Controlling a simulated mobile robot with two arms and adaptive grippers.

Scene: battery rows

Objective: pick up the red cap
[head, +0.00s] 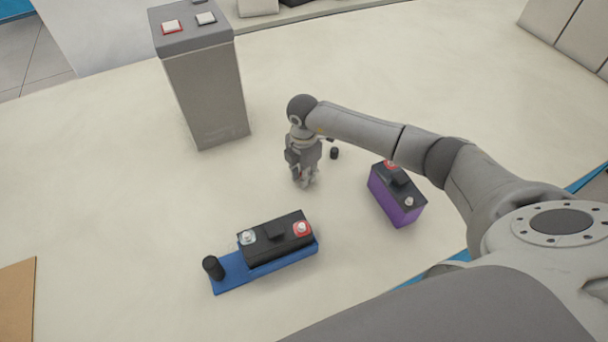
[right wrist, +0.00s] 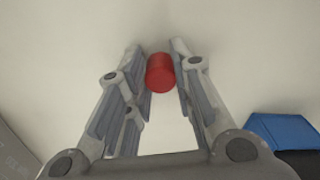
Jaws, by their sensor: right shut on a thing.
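The red cap (right wrist: 160,73) is a small red cylinder between the two fingertips of my right gripper (right wrist: 161,80) in the right wrist view. The fingers are closed in on its sides. In the head view my right gripper (head: 304,181) points down over the middle of the table, and the cap is hidden there. I cannot tell whether the cap touches the table. My left gripper is not in view.
A black battery (head: 275,240) sits on a blue tray (head: 230,281) with a black cylinder (head: 213,267). A purple battery (head: 395,202) stands to the right, near a small black cap (head: 334,153). A grey pedestal (head: 207,98) stands at back left.

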